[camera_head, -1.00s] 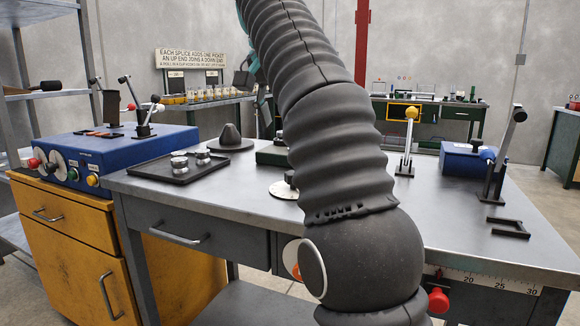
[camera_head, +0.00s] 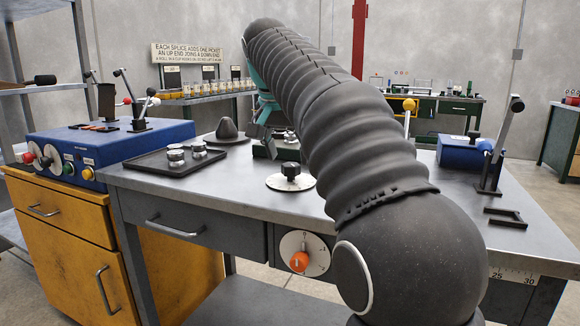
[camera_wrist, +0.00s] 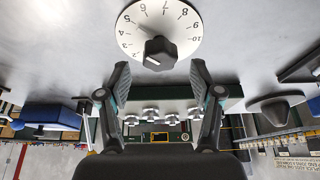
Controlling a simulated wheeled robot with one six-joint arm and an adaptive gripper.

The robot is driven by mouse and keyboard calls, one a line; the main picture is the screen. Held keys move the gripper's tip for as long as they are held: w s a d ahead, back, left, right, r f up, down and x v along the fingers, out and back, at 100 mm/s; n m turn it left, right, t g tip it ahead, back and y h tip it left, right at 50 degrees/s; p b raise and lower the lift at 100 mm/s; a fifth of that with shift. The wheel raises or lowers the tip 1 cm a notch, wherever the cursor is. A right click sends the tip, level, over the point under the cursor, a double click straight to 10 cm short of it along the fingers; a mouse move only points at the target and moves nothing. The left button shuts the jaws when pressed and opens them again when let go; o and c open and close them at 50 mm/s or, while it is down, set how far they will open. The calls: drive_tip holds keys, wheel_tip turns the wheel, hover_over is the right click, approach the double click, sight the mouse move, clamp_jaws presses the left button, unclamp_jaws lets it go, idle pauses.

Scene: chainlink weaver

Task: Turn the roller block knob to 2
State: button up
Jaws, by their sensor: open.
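A black knob (camera_head: 291,171) stands on a round white dial (camera_head: 277,182) on the grey table, in front of a dark green block (camera_head: 262,149). In the wrist view the knob (camera_wrist: 159,54) sits on the numbered dial (camera_wrist: 182,28), whose figures run up to 10. In the head view my arm hides part of the gripper.
An orange knob (camera_head: 299,261) on a white dial is on the table's front. A black tray (camera_head: 160,165) with silver cylinders and a dark cone (camera_head: 227,129) lie left. A blue box with a lever (camera_head: 490,165) and a black frame (camera_head: 505,217) are right.

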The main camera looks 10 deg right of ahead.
sight(290, 165)
drive_tip(key=shift+x, duration=1.6)
drive_tip(key=c, duration=1.1)
